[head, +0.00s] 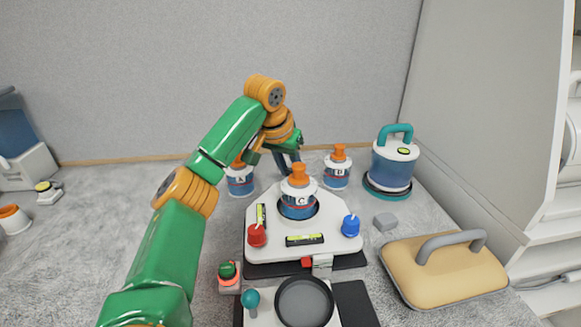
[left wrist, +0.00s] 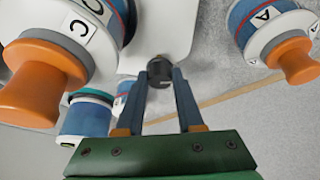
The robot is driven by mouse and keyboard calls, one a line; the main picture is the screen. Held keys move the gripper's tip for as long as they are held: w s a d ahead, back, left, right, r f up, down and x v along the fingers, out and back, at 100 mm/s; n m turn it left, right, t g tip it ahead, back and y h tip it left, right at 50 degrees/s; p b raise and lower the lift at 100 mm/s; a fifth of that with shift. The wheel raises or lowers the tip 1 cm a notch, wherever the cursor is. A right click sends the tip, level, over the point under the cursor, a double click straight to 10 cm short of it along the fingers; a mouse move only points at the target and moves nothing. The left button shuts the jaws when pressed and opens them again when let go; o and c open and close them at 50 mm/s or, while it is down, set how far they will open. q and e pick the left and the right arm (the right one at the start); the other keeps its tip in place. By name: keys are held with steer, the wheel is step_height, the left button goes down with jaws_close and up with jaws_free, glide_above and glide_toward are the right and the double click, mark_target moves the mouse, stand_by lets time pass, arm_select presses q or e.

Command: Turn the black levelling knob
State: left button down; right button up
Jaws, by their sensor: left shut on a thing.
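The black levelling knob (left wrist: 159,72) shows in the left wrist view at the edge of the white plate. My left gripper (left wrist: 160,80) has its two fingers on either side of it, shut on it. In the head view the gripper (head: 287,160) is behind bottle C and the knob is hidden. The white levelling plate (head: 334,243) carries a red knob (head: 257,236), a blue knob (head: 351,225) and two yellow-green bubble levels (head: 304,240). My right gripper is in neither view.
Bottle C (head: 298,203) stands in the plate's middle. Bottle A (head: 240,184) and another orange-capped bottle (head: 338,172) stand behind, left and right. A blue teal-handled vessel (head: 392,168) and a tan handled cover (head: 447,274) are at right. The left bench is mostly clear.

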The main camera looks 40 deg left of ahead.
arm_select(q)
steer(key=m+h+p, duration=0.1)
steer(key=m+p, duration=0.1)
steer(key=p, duration=0.2)
steer(key=m+h+p, duration=0.1)
steer(key=m+p, duration=0.2)
steer(key=p, duration=0.1)
steer(key=m+h+p, duration=0.1)
steer(key=m+p, duration=0.1)
steer(key=p, duration=0.2)
steer(key=shift+a+r+m, duration=0.2)
steer(key=shift+r+m, duration=0.1)
steer(key=shift+w+f+m+g+h+p, duration=0.15)
steer(key=shift+m+h+p, duration=0.1)
steer(key=shift+m+p, duration=0.35)
steer(key=shift+s+f+m+g+h+p, duration=0.15)
steer(key=shift+m+h+p, duration=0.1)
steer(key=shift+m+p, duration=0.3)
steer(key=shift+w, duration=0.1)
steer(key=c, duration=0.5)
jaws_free()
steer(key=shift+c, duration=0.2)
steer(key=shift+a, duration=0.1)
